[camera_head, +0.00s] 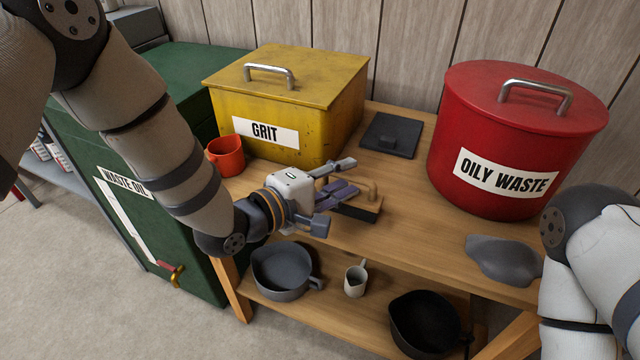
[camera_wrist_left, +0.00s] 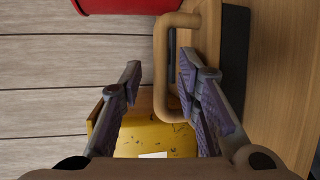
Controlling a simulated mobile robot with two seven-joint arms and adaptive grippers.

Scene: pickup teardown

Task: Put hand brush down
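The hand brush (camera_head: 371,196) stands on the wooden workbench top (camera_head: 400,232), with a tan handle above a dark lower part. My left gripper (camera_head: 348,182) is just beside it, its purple-padded fingers close to the handle and partly covering the brush. In the left wrist view the gripper (camera_wrist_left: 158,75) has its fingers wide apart. There the looped handle (camera_wrist_left: 188,20) lies near the right-hand finger, which overlaps its lower end; I see no grip on it. My right arm enters at the right edge of the head view, but its gripper is out of view.
A yellow GRIT bin (camera_head: 330,110), orange cup (camera_head: 226,156), dark flat plate (camera_head: 392,134), red OILY WASTE bin (camera_head: 500,140) and grey lump (camera_head: 503,259) surround the brush. Pans and a small jug (camera_head: 355,280) are on the lower shelf.

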